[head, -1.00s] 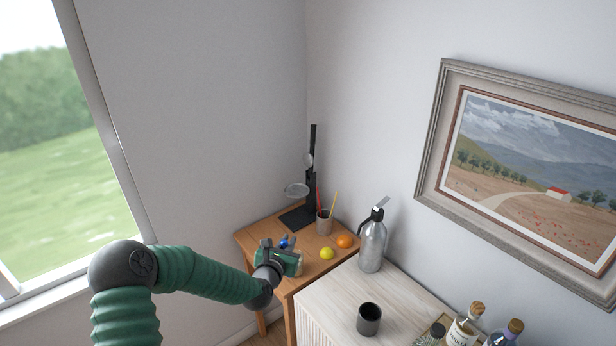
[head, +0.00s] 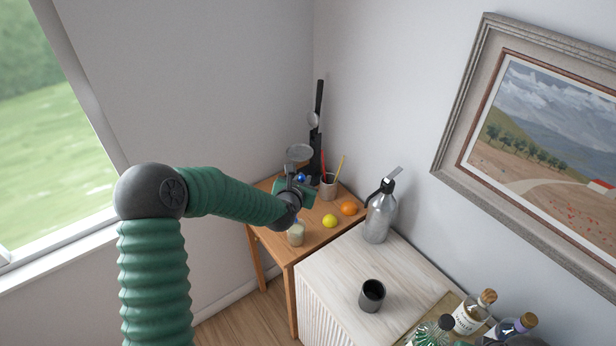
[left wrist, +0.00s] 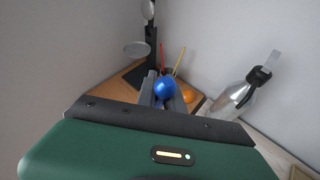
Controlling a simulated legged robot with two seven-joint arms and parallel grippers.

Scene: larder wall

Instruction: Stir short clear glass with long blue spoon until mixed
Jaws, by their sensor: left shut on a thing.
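My left gripper (head: 298,184) is over the small wooden table, shut on the long blue spoon. The spoon's round blue end (head: 301,178) shows at the jaws. In the left wrist view the blue ball-like end of the spoon (left wrist: 165,87) sits between the two grey fingers (left wrist: 163,98). The short clear glass (head: 296,234) stands on the table below the gripper, with pale contents. A bit of blue shows near its rim; whether the spoon's lower end is inside is hidden. The glass does not show in the left wrist view. My right gripper is not in view.
A yellow lemon (head: 330,221) and an orange (head: 348,208) lie right of the glass. A cup with red and yellow sticks (head: 328,188) and a black stand (head: 315,160) are behind. A silver siphon (head: 378,215), dark cup (head: 372,295) and bottles (head: 468,315) stand on the pale cabinet (head: 330,283).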

